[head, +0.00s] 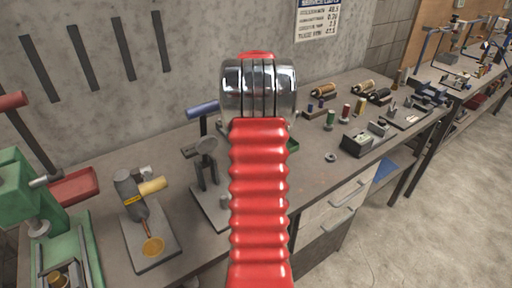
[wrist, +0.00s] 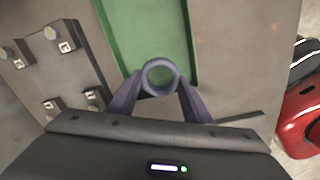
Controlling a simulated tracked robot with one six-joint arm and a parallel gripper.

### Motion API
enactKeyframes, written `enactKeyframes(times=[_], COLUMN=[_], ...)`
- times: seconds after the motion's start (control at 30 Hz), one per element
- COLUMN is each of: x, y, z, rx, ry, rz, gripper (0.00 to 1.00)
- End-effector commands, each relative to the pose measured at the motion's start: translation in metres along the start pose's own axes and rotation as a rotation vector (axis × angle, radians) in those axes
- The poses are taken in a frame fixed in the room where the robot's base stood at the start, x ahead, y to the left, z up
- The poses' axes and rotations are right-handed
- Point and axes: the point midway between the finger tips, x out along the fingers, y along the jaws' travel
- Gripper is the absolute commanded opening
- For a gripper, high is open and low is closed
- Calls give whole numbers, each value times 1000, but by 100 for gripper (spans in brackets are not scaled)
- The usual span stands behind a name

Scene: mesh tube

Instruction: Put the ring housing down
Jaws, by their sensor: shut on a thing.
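The ring housing (wrist: 146,79), a dark blue-grey ring with an open centre, is between the two fingers of my gripper (wrist: 160,88) in the wrist view. The gripper is shut on it. The ring appears over the green tray (wrist: 145,35), near the tray's lower end in the picture. I cannot tell how high above the tray it is. In the head view my red arm hides the gripper and the ring. Only a small green corner of the tray (head: 293,146) shows beside the arm.
A dark plate with several labelled blocks (wrist: 52,62) lies left of the tray. In the head view, a fixture with an upright post (head: 207,170) stands left of my arm. A small round part (head: 331,157) and an instrument box (head: 358,145) are to the right on the workbench (head: 300,185).

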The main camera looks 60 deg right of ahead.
Motion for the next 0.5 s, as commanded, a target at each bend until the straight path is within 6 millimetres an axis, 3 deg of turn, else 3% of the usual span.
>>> enactKeyframes(times=[0.2,0.5], x=[25,26], y=[0,0], z=[0,-1], rx=[-1,-1], ry=[0,0], rz=[-1,1], gripper=[9,9])
